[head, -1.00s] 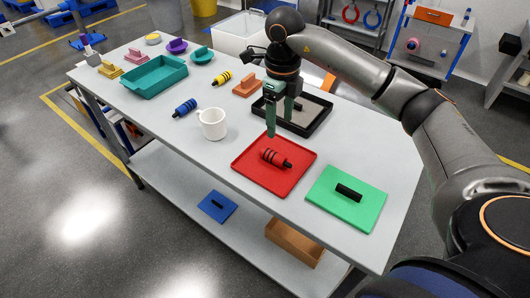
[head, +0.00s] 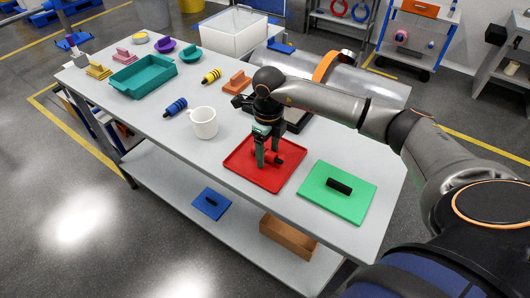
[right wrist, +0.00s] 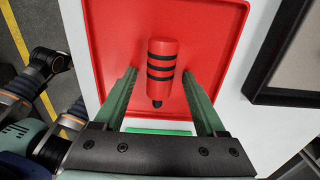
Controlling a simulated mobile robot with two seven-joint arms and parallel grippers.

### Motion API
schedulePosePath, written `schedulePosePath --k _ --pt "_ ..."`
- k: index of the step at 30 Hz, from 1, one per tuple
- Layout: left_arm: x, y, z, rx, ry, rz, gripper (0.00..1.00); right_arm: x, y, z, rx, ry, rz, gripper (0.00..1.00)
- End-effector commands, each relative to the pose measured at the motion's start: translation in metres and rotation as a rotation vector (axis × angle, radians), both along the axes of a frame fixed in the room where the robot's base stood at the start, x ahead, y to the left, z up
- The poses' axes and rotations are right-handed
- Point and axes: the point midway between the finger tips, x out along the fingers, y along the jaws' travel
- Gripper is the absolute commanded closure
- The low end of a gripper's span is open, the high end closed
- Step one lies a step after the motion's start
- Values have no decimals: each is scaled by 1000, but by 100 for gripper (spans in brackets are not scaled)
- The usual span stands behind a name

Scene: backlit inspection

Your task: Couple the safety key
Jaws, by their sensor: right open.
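A red cylinder with black bands and a black tip (right wrist: 162,66) lies on the red tray (right wrist: 112,30). I take it for the safety key, though no label shows. In the head view the key (head: 274,157) is partly hidden by my right gripper (head: 267,163). The right gripper is open, its fingers pointing down over the tray. In the right wrist view its fingertips (right wrist: 160,74) stand on either side of the key, with a gap on both sides.
A green plate (head: 312,198) with a black bar is to the right of the red tray (head: 240,172). A white mug (head: 203,123) stands to the left. A black-rimmed tray (right wrist: 275,55) lies close by. Blue (head: 175,107) and yellow (head: 211,76) banded cylinders lie farther back.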

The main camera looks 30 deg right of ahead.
Motion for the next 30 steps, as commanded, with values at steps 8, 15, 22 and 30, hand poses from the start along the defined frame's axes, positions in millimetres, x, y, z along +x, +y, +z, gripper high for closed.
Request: schedulePosePath --k 8,15,22,30 --pt "0 0 0 0 1 0 50 0 0 0 0 0 0 46" --pt "0 0 0 0 1 0 50 0 0 0 0 0 0 73" --pt "0 0 0 0 1 0 50 0 0 1 0 0 0 99" --pt "0 0 0 0 1 0 50 0 0 1 0 -1 0 100"
